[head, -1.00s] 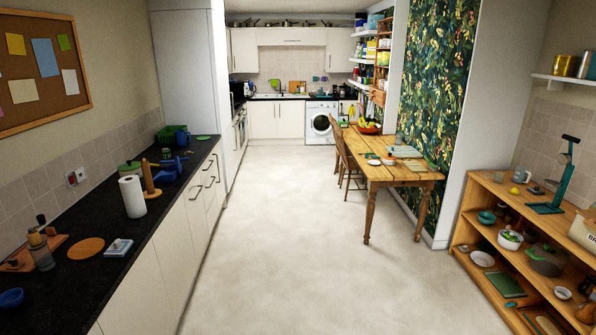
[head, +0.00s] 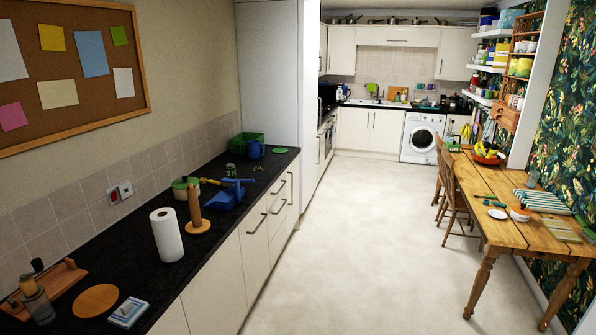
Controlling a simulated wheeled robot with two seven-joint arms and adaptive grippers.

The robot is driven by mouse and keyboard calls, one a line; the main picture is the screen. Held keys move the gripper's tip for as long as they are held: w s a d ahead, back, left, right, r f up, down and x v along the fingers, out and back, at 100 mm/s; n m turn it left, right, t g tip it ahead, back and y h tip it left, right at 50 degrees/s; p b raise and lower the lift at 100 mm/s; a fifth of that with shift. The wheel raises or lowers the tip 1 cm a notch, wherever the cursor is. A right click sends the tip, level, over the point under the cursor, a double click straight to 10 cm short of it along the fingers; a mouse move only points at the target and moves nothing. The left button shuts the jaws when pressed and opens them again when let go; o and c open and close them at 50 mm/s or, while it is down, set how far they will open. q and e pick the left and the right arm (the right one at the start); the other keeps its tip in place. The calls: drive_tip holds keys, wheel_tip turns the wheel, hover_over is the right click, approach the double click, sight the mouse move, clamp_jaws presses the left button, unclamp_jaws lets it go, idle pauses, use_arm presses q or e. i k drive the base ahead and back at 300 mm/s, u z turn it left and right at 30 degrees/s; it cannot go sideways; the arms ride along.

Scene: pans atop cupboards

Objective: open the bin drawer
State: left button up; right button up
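Cream drawer and cupboard fronts (head: 255,240) run along the left counter, with dark bar handles near their top edges. One handle (head: 257,224) is on a wide front, and several more handles (head: 278,187) are on the narrower fronts farther along. All these fronts look shut. I cannot tell which one is the bin drawer. Neither of my grippers is in view.
The black worktop (head: 205,265) holds a paper roll (head: 166,235), a wooden stand (head: 195,210), a blue dustpan (head: 226,196) and a green crate (head: 246,143). A wooden table (head: 500,230) with chairs (head: 460,205) stands at right. The pale floor (head: 350,240) between is clear.

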sight(252, 231)
drive_tip(key=u, duration=0.55)
drive_tip(key=i, duration=2.1)
drive_tip(key=u, duration=0.5)
